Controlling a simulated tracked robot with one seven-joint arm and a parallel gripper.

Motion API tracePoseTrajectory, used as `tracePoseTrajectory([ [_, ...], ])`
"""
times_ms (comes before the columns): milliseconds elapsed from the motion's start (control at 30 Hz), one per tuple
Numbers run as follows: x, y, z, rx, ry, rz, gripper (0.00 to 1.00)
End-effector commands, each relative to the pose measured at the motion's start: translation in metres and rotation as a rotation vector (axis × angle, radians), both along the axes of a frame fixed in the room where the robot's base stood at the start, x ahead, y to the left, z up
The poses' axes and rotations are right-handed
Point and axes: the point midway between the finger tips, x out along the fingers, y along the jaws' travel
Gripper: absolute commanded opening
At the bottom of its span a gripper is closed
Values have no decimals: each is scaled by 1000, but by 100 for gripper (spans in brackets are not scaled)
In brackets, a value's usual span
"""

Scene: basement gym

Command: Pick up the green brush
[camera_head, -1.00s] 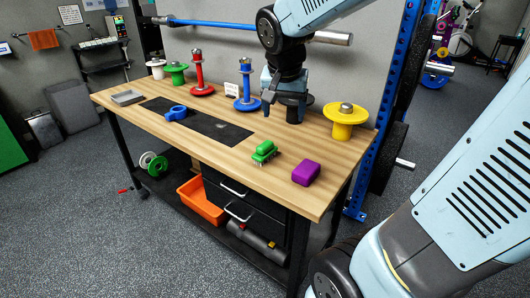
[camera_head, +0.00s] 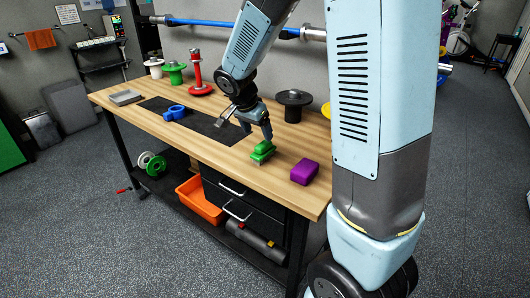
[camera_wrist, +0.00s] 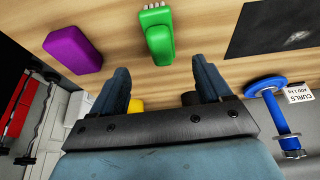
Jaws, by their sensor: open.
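The green brush (camera_head: 262,151) lies on the wooden workbench (camera_head: 225,160), near its front edge, left of a purple block. In the wrist view the brush (camera_wrist: 157,35) shows its green handle, with pale bristles at its top end. My gripper (camera_head: 257,133) is open and empty, just above and behind the brush, with its fingers pointing down. In the wrist view my gripper's two fingers (camera_wrist: 160,80) stand wide apart, and the brush lies beyond their tips, between them in the picture. I see no contact.
The purple block (camera_head: 304,172) sits close to the right of the brush. A blue clamp-like piece (camera_head: 175,113) lies on a dark mat (camera_head: 215,127) to the left. A black spool (camera_head: 294,105) and a red spool (camera_head: 198,78) stand at the back. The wood around the brush is mostly clear.

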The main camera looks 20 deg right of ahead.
Motion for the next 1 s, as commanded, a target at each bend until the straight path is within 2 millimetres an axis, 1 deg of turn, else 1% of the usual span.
tracePoseTrajectory([
  [33, 2, -3, -9, -2, 4, -1, 78],
  [200, 8, -11, -33, -1, 2, 0, 78],
  [300, 10, -14, -41, -1, 1, 1, 78],
  [533, 13, -17, -53, -1, 1, 1, 78],
  [800, 21, -26, -84, -1, 3, 0, 78],
  [900, 23, -28, -92, 0, 1, 0, 78],
  [1000, 24, -29, -95, 0, 0, -1, 78],
])
